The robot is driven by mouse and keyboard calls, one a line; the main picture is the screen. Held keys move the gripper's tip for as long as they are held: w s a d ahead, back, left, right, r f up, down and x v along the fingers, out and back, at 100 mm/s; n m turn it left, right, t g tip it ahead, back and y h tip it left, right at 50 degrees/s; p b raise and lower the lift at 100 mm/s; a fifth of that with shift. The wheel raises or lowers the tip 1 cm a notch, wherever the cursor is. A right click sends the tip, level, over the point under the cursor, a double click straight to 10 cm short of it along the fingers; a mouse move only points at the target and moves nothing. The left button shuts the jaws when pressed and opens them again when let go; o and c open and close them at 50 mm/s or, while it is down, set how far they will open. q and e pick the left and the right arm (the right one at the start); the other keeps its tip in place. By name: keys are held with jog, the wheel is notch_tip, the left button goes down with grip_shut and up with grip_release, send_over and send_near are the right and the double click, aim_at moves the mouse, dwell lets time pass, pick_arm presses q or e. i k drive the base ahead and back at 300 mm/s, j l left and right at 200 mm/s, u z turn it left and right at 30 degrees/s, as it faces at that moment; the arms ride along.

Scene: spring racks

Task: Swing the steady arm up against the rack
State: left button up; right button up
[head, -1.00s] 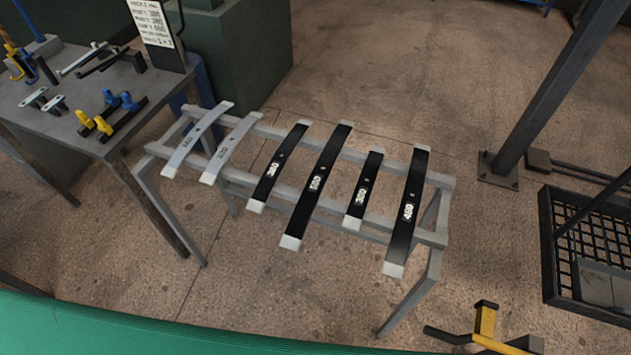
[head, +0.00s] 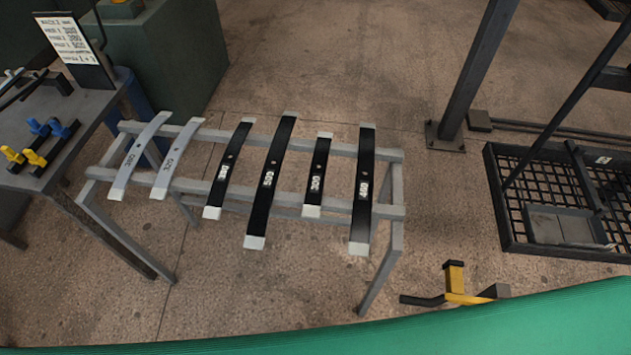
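A grey metal rack (head: 398,210) stands in the middle of the head view and carries flat leaf springs side by side. Two are light grey, such as the leftmost spring (head: 140,155); several are black with white tips, such as the rightmost spring (head: 363,190). A yellow fixture (head: 463,298) with dark ends shows low right of the rack, with a dark bar (head: 422,300) sticking out to its left, apart from the rack. I cannot tell for certain whether this bar is the steady arm. Neither gripper is in view.
A bench (head: 95,105) with yellow and blue clamps (head: 38,145) and a sign (head: 73,42) stands at left. A dark post (head: 475,75) rises behind the rack. A black mesh-floored frame (head: 500,222) with a slanted bar (head: 570,110) is at right. A green curved surface (head: 520,325) crosses the bottom.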

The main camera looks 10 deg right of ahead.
aim_at(455, 293)
jog(key=z, duration=1.95)
